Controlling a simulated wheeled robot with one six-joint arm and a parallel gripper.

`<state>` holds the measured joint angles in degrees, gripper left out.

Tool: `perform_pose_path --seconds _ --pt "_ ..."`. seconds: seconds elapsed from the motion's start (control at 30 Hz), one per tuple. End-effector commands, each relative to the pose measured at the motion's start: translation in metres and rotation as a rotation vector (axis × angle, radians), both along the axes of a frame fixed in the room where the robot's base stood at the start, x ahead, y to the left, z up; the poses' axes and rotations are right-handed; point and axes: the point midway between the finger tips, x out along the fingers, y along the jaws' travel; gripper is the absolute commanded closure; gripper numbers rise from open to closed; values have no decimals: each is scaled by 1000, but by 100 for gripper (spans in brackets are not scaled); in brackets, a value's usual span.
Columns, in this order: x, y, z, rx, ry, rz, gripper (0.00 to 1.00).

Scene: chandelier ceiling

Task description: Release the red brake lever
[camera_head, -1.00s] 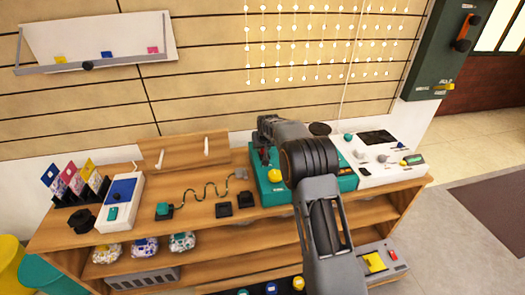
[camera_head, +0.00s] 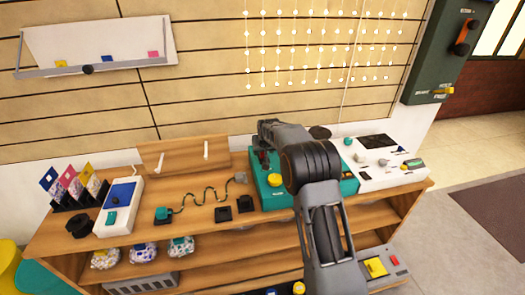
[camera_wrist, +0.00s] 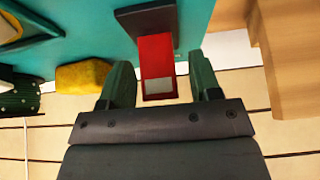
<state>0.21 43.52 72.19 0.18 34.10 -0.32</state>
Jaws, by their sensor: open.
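The red brake lever (camera_wrist: 157,56) shows in the wrist view. It has a pale label near its end and sits in a dark mount on a teal panel (camera_wrist: 90,22). My gripper (camera_wrist: 160,82) is open, with one dark green finger on each side of the lever's end. I cannot tell whether either finger touches it. In the head view my gripper (camera_head: 265,150) is over the left back part of the teal console (camera_head: 266,195) on the bench. There my arm and gripper hide much of the console and most of the lever.
A white panel (camera_head: 385,160) with knobs is to the right. Small black blocks (camera_head: 223,214) lie left of the console.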

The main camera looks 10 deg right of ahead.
Motion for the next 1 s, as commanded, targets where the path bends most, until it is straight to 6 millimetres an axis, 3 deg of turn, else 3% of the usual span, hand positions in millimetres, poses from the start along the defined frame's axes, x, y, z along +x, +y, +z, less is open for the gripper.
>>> perform_pose_path --seconds 0.6,1.0 --pt "-56 0 98 0 -2 0 43" --pt "-67 0 115 0 0 0 43"
